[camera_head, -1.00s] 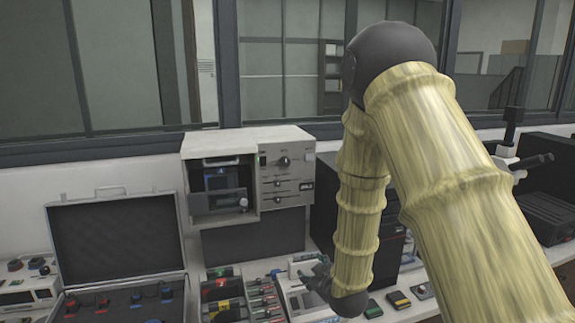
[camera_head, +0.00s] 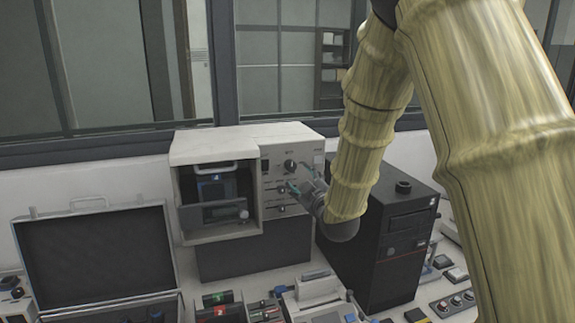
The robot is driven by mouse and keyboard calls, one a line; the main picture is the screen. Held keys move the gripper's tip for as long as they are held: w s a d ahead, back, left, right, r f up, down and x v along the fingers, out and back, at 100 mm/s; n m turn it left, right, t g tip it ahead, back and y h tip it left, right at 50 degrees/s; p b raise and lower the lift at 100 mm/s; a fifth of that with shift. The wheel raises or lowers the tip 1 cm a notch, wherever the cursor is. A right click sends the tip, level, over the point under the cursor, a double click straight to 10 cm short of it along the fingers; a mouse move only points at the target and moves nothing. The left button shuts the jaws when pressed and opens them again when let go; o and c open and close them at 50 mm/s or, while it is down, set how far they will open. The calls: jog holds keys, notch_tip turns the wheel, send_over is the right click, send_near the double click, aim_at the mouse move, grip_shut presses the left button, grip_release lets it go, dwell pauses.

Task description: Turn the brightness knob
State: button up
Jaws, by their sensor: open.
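The mounting press (camera_head: 245,140) is a pale cabinet with an open bay on its left and a control panel (camera_head: 275,163) on its right. A dark round knob (camera_head: 290,165) sits high on the panel, with smaller controls below it. The labels are too small to read, so I cannot tell which control is the brightness knob. My gripper (camera_head: 298,177) is open in front of the panel's right side, its fingers toward the panel, just below and right of the round knob. It hides part of the lower panel. I cannot tell whether it touches anything.
A black computer tower (camera_head: 385,245) stands right of the press, close to my arm. An open dark case (camera_head: 95,260) lies at the left. Small devices, including a white one (camera_head: 318,290), crowd the bench in front. A window wall is behind.

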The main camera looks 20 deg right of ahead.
aim_at(291, 167)
jog(key=w+p, duration=0.4)
jog(key=w, duration=0.5)
jog(key=shift+r+p, duration=0.2)
jog(key=shift+p, duration=0.15)
jog(key=shift+w+a+f, duration=0.1)
jog(key=shift+w+f, duration=0.05)
jog(key=shift+w, duration=0.6)
jog(key=c, duration=1)
